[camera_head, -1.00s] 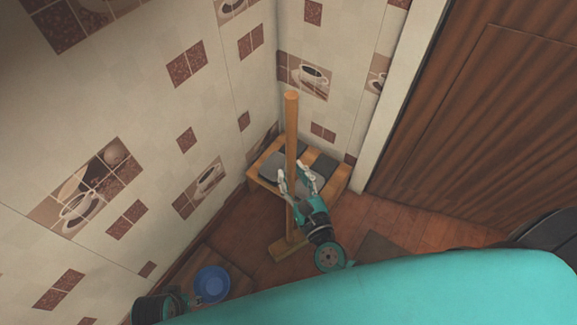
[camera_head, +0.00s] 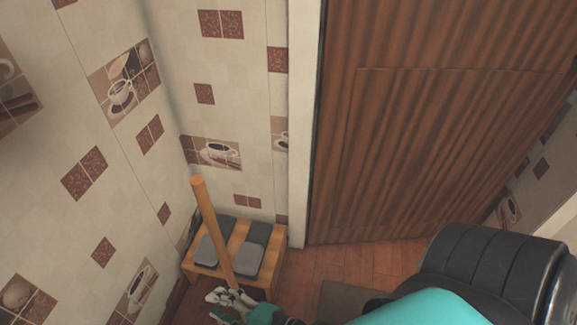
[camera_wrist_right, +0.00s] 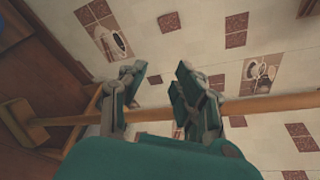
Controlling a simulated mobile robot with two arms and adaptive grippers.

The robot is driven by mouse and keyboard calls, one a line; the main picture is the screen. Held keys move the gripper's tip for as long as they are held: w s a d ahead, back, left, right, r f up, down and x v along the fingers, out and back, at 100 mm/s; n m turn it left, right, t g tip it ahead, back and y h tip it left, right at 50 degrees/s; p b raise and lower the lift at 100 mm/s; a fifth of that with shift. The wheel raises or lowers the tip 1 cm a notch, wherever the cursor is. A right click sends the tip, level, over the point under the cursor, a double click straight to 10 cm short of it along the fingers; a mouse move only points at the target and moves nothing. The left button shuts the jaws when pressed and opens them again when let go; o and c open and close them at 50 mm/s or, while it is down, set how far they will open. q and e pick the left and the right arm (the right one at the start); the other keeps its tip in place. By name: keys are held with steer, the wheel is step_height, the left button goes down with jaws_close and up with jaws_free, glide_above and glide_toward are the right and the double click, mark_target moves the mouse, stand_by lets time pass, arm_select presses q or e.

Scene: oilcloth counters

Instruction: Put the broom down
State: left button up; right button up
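The broom (camera_head: 213,230) has a plain wooden handle and stands nearly upright in the corner, in front of a low wooden bench. Its lower end is out of the head view. In the right wrist view the handle (camera_wrist_right: 270,104) runs sideways past the fingers, with the wooden broom head (camera_wrist_right: 20,122) at the left. My right gripper (camera_head: 230,297) is beside the handle at the bottom edge of the head view. In the wrist view its fingers (camera_wrist_right: 155,80) are spread with a clear gap, not clamped on the handle. My left gripper is not in view.
The low wooden bench (camera_head: 188,266) with grey flat items (camera_head: 248,262) stands against the tiled corner. A brown door (camera_head: 420,120) is to the right, with a dark mat (camera_head: 340,300) on the floor before it.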

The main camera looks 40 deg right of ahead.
steer(key=s+d+f+n+g+h, duration=0.3)
steer(key=f+n+g, duration=0.5)
steer(key=n, duration=0.7)
steer(key=s+d+f+n+g+h, duration=0.1)
steer(key=s+d+f+n+h, duration=0.1)
steer(key=d, duration=0.3)
steer(key=s+d+f+n+g+h, duration=0.2)
steer(key=d+f+n, duration=0.1)
steer(key=d+n, duration=0.1)
steer(key=shift+s+d+f, duration=0.15)
steer(key=shift+s+d, duration=0.15)
steer(key=shift+d, duration=0.2)
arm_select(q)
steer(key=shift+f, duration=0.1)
